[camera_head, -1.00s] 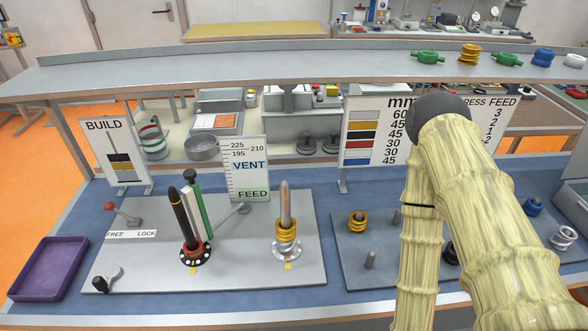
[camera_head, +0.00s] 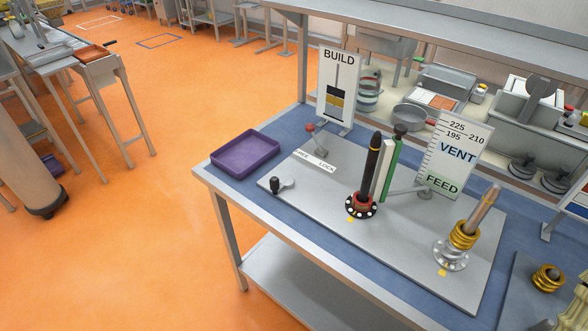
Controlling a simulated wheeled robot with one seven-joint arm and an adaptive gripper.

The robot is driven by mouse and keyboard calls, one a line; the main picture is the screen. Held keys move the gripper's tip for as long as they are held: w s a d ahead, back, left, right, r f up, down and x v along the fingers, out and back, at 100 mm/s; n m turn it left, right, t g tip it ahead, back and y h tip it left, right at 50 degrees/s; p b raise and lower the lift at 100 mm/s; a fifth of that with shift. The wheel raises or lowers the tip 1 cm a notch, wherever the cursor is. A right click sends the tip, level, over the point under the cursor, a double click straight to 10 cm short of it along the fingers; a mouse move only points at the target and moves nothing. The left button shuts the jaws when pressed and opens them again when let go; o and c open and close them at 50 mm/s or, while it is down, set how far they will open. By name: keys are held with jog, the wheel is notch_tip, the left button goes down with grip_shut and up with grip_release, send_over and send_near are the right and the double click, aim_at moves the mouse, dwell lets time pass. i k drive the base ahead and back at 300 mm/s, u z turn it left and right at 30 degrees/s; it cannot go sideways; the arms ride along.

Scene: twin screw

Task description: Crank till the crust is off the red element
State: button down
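The grey plate (camera_head: 320,202) on the bench carries two posts. The left post (camera_head: 373,160) is dark with a pointed tip, and a red element (camera_head: 362,202) sits low around it, above a black, white-dotted base ring. Any crust on the red element is too small to tell. A small crank (camera_head: 283,184) with a black knob is at the plate's front left corner. A red-knobbed lever (camera_head: 315,139) stands by the FREE/LOCK label (camera_head: 315,160). The right post (camera_head: 483,208) is metallic, with gold rings (camera_head: 464,234) around it. My gripper is not in view; only a bit of my arm shows at the right edge.
An empty purple tray (camera_head: 245,153) lies left of the plate. A BUILD sign (camera_head: 338,88) and a VENT/FEED scale board (camera_head: 453,155) stand behind the plate. A gold ring piece (camera_head: 547,278) sits on a second plate at right. Orange floor (camera_head: 120,240) is open at left.

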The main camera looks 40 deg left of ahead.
aim_at(285, 182)
jog(key=k, duration=1.2)
jog(key=u, duration=0.45)
jog(key=i, duration=0.8)
jog(key=u, duration=2.55)
jog(key=k, duration=0.4)
jog(key=z, duration=1.3)
